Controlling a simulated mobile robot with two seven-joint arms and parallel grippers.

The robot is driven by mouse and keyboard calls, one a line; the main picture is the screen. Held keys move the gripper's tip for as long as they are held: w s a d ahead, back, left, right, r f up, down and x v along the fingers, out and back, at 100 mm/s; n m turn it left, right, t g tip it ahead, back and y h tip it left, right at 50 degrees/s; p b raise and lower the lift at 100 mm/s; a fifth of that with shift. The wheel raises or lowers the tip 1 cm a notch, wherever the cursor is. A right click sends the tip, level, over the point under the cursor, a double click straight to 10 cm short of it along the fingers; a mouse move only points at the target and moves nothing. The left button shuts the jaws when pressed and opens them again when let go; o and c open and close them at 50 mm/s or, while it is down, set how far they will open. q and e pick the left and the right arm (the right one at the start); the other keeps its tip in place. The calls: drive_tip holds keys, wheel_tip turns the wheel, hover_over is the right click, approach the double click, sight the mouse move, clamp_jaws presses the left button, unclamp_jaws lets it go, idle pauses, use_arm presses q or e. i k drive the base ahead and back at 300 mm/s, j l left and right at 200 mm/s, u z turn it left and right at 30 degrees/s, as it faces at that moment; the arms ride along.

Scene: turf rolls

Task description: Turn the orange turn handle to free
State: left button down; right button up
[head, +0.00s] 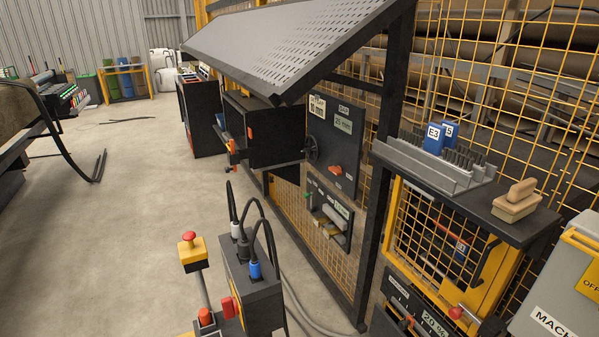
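A small orange handle (336,169) sits on the dark upright panel (325,135) in the middle of the head view, right of a black handwheel (311,149). Another orange part (233,146) sticks out beside the black cabinet farther left. A third orange-red part (407,322) shows on the lower panel at the bottom right. I cannot tell which of them is the turn handle, or read any "free" mark. Neither of my grippers is in view.
A shelf (520,222) with blue blocks and a wooden brush juts out at right. A perforated sloping hood (290,40) overhangs the black cabinet (268,135). A control post (250,285) with cables stands in front. Open concrete floor (130,230) lies left.

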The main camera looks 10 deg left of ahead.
sight(337, 170)
drive_tip(key=u, duration=0.35)
drive_tip(key=i+j+u, duration=0.25)
drive_tip(key=j, duration=0.2)
drive_tip(key=j+u, duration=0.3)
drive_tip(key=j, duration=0.15)
drive_tip(key=i+j+u, duration=0.5)
drive_tip(key=j, duration=0.2)
drive_tip(key=i+j+u, duration=0.25)
drive_tip(key=i, duration=0.25)
drive_tip(key=i+j+u, duration=0.3)
drive_tip(key=i, duration=0.25)
drive_tip(key=i+z, duration=0.4)
drive_tip(key=i, duration=0.2)
drive_tip(key=i+j+z, duration=0.1)
drive_tip(key=i+z, duration=0.3)
drive_tip(key=i, duration=0.2)
drive_tip(key=i+z, duration=0.7)
drive_tip(key=i+j+z, duration=0.1)
drive_tip(key=i+z, duration=0.45)
drive_tip(key=z, duration=0.25)
drive_tip(key=i+z, duration=0.25)
drive_tip(key=z, duration=0.2)
drive_tip(key=i+z, duration=0.25)
drive_tip(key=z, duration=0.2)
